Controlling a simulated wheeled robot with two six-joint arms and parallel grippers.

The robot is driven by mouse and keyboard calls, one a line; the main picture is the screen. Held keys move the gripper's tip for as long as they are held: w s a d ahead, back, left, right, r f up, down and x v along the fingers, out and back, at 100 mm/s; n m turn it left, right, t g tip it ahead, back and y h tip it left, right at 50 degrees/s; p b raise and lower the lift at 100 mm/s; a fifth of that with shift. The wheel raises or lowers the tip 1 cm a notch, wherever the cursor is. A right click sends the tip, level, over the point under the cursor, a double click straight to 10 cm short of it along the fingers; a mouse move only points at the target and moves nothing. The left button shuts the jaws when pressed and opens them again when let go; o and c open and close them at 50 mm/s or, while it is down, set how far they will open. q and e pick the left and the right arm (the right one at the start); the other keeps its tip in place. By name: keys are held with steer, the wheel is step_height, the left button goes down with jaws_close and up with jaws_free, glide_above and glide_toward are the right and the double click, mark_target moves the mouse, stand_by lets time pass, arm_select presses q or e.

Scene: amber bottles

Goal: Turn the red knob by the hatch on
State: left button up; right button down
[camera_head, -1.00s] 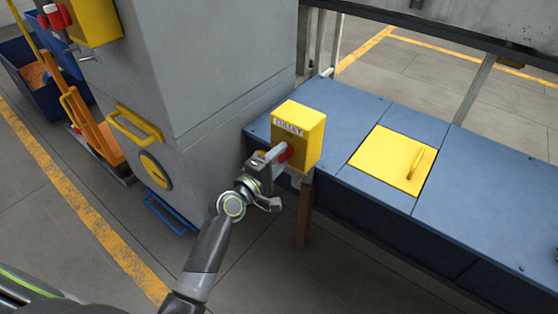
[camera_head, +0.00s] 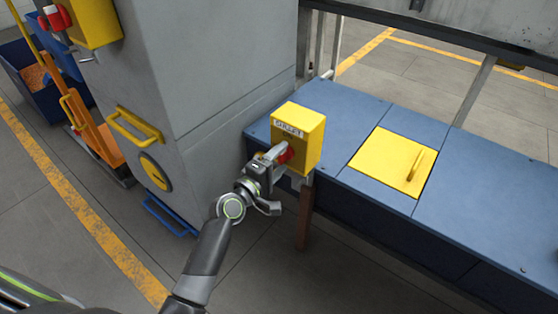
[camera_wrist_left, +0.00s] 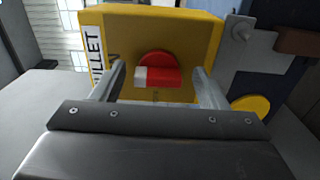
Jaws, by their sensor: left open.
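The red knob (camera_head: 287,152) sits on the front of a yellow box (camera_head: 306,125) with a white label, beside the blue bench. In the left wrist view the knob (camera_wrist_left: 157,70) has a round red base and a bar with a white end, lying crosswise in that picture. My left gripper (camera_head: 278,152) is at the front of the box. Its two open fingers (camera_wrist_left: 160,88) stand on either side of the knob, with gaps visible. The yellow hatch (camera_head: 390,160) with a handle lies closed in the bench top, right of the box. My right gripper is not in view.
The blue bench (camera_head: 480,190) extends to the right. A grey cabinet (camera_head: 205,60) stands left of the box, with a yellow handle (camera_head: 135,125) and a round yellow dial (camera_head: 155,172). Another yellow box with a red control (camera_head: 55,17) is at upper left. Floor is clear in front.

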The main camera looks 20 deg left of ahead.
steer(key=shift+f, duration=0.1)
arm_select(q)
steer(key=v, duration=1.7)
steer(key=shift+s+b, duration=0.2)
steer(key=shift+b, duration=0.1)
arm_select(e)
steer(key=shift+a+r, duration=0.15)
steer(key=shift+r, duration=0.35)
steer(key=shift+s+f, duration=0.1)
